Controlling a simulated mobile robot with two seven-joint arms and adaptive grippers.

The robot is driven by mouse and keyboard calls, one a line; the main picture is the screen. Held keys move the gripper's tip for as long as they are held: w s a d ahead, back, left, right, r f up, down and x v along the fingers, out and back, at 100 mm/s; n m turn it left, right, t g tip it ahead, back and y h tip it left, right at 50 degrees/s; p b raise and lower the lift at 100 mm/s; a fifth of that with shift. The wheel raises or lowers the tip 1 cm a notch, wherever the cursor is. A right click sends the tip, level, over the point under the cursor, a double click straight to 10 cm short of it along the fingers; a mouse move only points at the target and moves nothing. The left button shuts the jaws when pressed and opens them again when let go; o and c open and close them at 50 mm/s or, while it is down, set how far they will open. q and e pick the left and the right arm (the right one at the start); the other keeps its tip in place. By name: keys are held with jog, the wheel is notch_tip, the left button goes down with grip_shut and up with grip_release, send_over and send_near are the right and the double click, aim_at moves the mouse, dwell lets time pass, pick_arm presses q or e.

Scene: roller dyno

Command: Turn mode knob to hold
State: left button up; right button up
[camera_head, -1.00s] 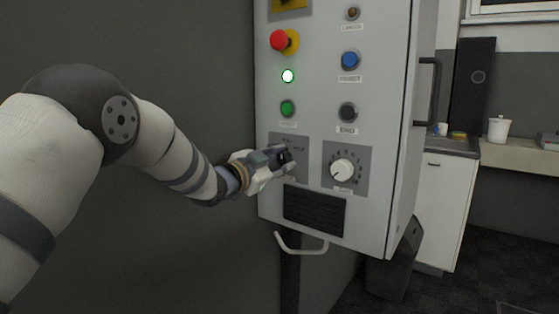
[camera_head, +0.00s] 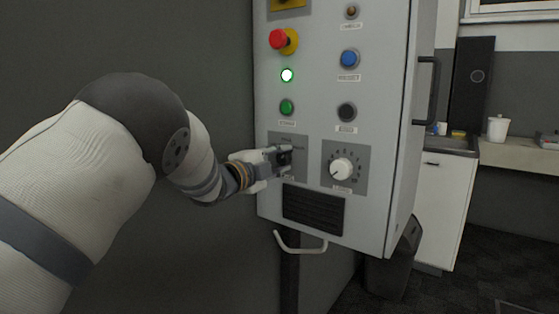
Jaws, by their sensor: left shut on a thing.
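The grey control cabinet (camera_head: 382,90) fills the middle of the head view. At its lower left is the mode knob's grey label plate (camera_head: 277,139), with small lettering too blurred to read. The dark mode knob (camera_head: 285,158) sits on this plate and is mostly hidden by my gripper. My left gripper (camera_head: 284,160) reaches in from the left and is shut on the knob. The knob's pointer is hidden, so its setting cannot be told. My right gripper is not in view.
A white dial (camera_head: 342,169) is just right of the gripper. Above are a green button (camera_head: 287,107), a lit lamp (camera_head: 287,75) and a red emergency stop (camera_head: 283,40). Clear wall lies left.

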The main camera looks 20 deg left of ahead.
pick_arm(q)
jog(key=shift+m, duration=0.3)
dwell(0.4)
jog(key=o, duration=1.2)
jog(key=shift+c, duration=0.2)
jog(key=v, duration=1.2)
